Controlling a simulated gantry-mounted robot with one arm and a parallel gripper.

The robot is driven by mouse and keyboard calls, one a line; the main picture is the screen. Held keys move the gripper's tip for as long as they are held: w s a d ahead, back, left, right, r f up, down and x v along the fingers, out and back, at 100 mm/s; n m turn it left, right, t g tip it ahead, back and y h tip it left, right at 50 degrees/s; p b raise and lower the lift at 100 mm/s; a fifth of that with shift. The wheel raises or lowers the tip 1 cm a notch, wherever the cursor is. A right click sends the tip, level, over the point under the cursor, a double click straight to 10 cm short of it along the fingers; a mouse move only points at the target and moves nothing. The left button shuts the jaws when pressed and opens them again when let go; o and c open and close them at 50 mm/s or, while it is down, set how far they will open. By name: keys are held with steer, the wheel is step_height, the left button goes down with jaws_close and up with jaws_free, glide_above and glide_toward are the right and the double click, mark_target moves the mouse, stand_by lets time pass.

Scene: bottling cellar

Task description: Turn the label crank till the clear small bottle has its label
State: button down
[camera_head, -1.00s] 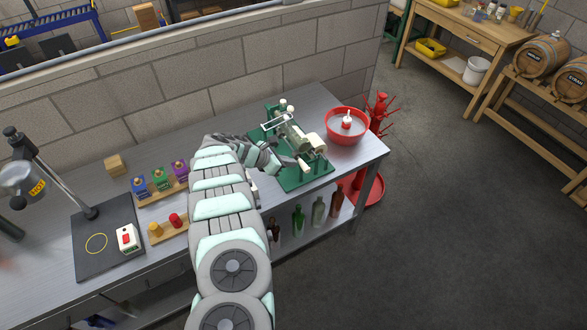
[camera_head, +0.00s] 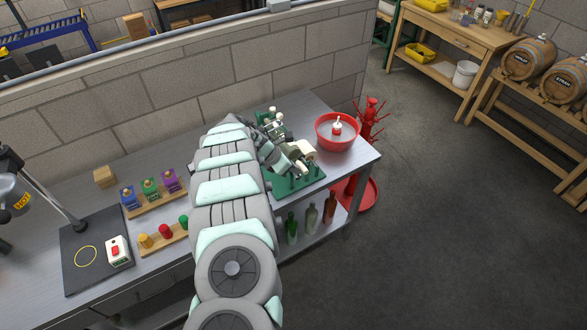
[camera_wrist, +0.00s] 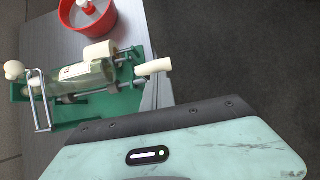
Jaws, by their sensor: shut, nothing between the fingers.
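The green label machine (camera_head: 292,183) stands near the right end of the steel bench, partly hidden by my arm. In the wrist view, a clear, greenish bottle (camera_wrist: 88,75) lies on its rollers, with a pale patch with small marks on its side that looks like a label. A cream label roll (camera_wrist: 100,52) sits beside it. The cream crank handle (camera_wrist: 154,67) sticks out at the machine's right end in the wrist view. My gripper (camera_head: 296,165) is shut and empty over the machine, close to the crank side; its fingertips are hard to make out.
A red bowl (camera_head: 320,140) stands just behind the machine, near a red bottle tree (camera_head: 369,122). Several bottles (camera_head: 311,218) stand on the shelf below. Stamps (camera_head: 150,190), colored caps (camera_head: 165,231) and a heater plate (camera_head: 75,262) occupy the bench's left part.

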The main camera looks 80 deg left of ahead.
steer(key=shift+w+a+r+g+b, duration=0.1)
steer(key=shift+w+a+g+b, duration=0.15)
steer(key=shift+w, duration=0.2)
steer(key=shift+w+a+r+g+b, duration=0.1)
steer(key=shift+w+a+b, duration=0.05)
steer(key=shift+w+b, duration=0.25)
steer(key=shift+w+r, duration=0.1)
steer(key=shift+w+r+b, duration=0.1)
steer(key=shift+b, duration=0.2)
steer(key=shift+s+r, duration=0.25)
steer(key=shift+s, duration=0.1)
steer(key=s+p+v, duration=0.1)
steer(key=p+v, duration=0.2)
steer(key=v, duration=0.9)
steer(key=shift+s+d+f, duration=0.15)
steer(key=shift+d+f, duration=0.05)
steer(key=shift+f, duration=0.15)
steer(key=shift+a, duration=0.1)
